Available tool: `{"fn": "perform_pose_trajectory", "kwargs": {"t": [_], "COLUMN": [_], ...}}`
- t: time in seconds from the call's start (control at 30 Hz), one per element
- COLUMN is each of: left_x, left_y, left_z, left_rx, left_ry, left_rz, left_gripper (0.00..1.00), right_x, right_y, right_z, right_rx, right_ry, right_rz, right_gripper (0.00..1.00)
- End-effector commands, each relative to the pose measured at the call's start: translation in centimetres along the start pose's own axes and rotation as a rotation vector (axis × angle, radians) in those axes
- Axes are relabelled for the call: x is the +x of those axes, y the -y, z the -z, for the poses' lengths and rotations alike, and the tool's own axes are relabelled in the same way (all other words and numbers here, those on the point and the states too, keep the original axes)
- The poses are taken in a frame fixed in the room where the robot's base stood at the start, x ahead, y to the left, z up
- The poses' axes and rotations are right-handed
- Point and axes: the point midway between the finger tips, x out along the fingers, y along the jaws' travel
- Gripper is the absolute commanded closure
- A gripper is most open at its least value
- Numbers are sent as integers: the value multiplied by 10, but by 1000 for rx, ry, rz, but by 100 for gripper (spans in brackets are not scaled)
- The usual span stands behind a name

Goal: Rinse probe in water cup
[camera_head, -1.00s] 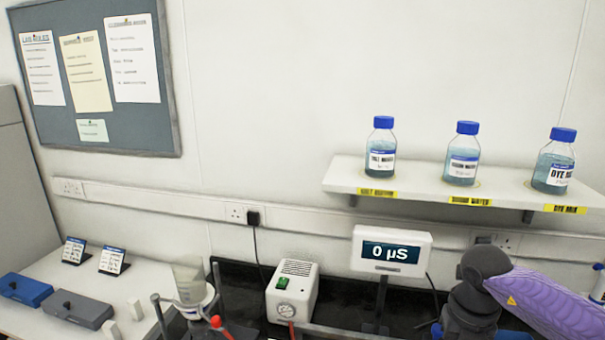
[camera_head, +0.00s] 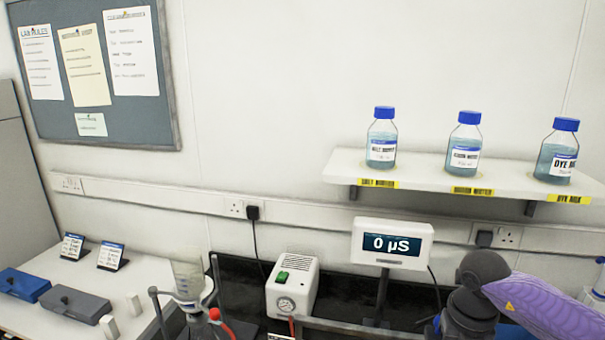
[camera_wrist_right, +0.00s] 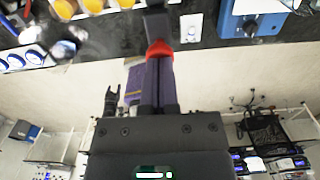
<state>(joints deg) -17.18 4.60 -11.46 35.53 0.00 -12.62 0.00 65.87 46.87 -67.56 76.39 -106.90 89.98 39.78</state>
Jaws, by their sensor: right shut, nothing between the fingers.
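A conductivity meter (camera_head: 392,244) on a stand shows "0 µS" in the head view. I cannot make out its probe or a water cup for certain in either view. My right arm, with a purple sleeve, comes in at the lower right of the head view; its gripper is below the frame there. In the right wrist view my right gripper (camera_wrist_right: 160,85) is shut and empty, its dark fingers side by side. A red part (camera_wrist_right: 160,49) shows at or just beyond the fingertips; I cannot tell what it belongs to. My left gripper is in neither view.
A glass funnel (camera_head: 188,279) on a stand and a white pump box (camera_head: 291,286) stand at the bench back. A shelf (camera_head: 345,172) holds three blue-capped bottles. Orange-topped containers (camera_wrist_right: 92,5) and a blue device (camera_wrist_right: 252,20) show in the wrist view.

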Motion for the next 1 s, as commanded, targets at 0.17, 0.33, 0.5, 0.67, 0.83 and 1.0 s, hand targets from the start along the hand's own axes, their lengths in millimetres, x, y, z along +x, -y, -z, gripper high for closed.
{"fn": "perform_pose_trajectory", "kwargs": {"t": [0.17,0.33,0.5,0.67,0.83,1.0], "left_x": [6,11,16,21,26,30], "left_y": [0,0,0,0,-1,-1], "left_z": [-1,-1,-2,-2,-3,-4], "left_rx": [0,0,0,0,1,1], "left_ry": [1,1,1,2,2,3], "left_rz": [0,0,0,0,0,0], "left_gripper": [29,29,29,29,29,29], "right_x": [9,15,22,29,36,42], "right_y": [0,0,0,0,0,0], "right_z": [0,0,0,0,0,0], "right_rx": [0,0,0,0,-1,-1], "right_ry": [0,0,0,0,0,0], "right_rz": [0,0,1,1,1,1], "right_gripper": [100,100,100,100,100,100]}}
